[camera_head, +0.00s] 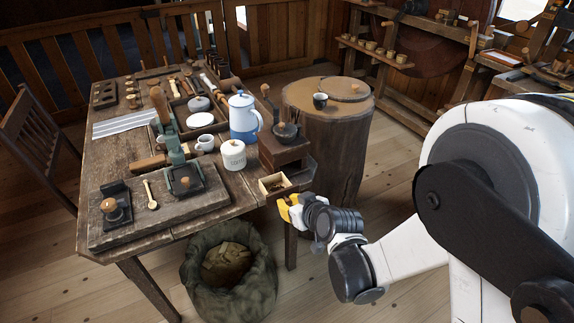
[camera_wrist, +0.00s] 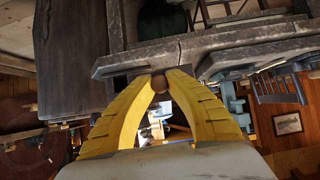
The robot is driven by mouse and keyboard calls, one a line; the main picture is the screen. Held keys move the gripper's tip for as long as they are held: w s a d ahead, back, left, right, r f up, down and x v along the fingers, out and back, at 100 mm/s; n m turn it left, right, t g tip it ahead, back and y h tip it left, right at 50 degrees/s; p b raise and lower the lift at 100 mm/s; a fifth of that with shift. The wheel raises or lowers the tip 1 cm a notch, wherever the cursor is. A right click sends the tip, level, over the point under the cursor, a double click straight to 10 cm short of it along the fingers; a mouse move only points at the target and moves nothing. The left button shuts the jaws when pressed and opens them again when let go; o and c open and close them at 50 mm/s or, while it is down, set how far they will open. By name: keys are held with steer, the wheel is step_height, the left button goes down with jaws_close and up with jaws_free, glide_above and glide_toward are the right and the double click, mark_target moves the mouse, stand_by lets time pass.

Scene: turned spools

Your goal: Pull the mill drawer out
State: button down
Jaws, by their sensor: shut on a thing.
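The mill (camera_head: 284,155) is a dark wooden box with a metal top and crank, standing at the right corner of the table (camera_head: 222,210). Its drawer (camera_head: 265,187) stands out from the mill's lower front, showing pale wooden walls and something dark inside. My gripper (camera_head: 287,206) is at the drawer's front, its yellow fingers low beside the table edge. In the wrist view my gripper (camera_wrist: 160,80) is shut on a round brown drawer knob (camera_wrist: 160,84). The knob is hidden behind the fingers in the head view.
A blue-and-white pot (camera_head: 243,118) and a white lidded jar (camera_head: 233,155) stand close left of the mill. A round wooden stump (camera_head: 330,140) bearing a small dark cup stands behind it. An open sack (camera_head: 228,275) sits on the floor below the table. Floor right of the stump looks clear.

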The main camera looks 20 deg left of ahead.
mark_target(268, 206)
steer(key=shift+s+a+f, duration=0.15)
steer(key=shift+s+a, duration=1.45)
steer(key=shift+s, duration=0.25)
steer(key=shift+w+a, duration=0.1)
steer(key=shift+w+a+f, duration=0.15)
steer(key=shift+w+a, duration=1.05)
steer(key=shift+a, duration=0.25)
steer(key=shift+w+a+f, duration=0.2)
steer(key=shift+w+a, duration=1.05)
steer(key=shift+a, duration=0.2)
steer(key=shift+w+a+f, duration=0.15)
steer(key=shift+w+a, duration=1.05)
steer(key=shift+a, duration=0.25)
steer(key=shift+f, duration=0.15)
steer(key=shift+f, duration=1.75)
steer(key=c, duration=1.4)
jaws_free()
steer(key=shift+o, duration=0.2)
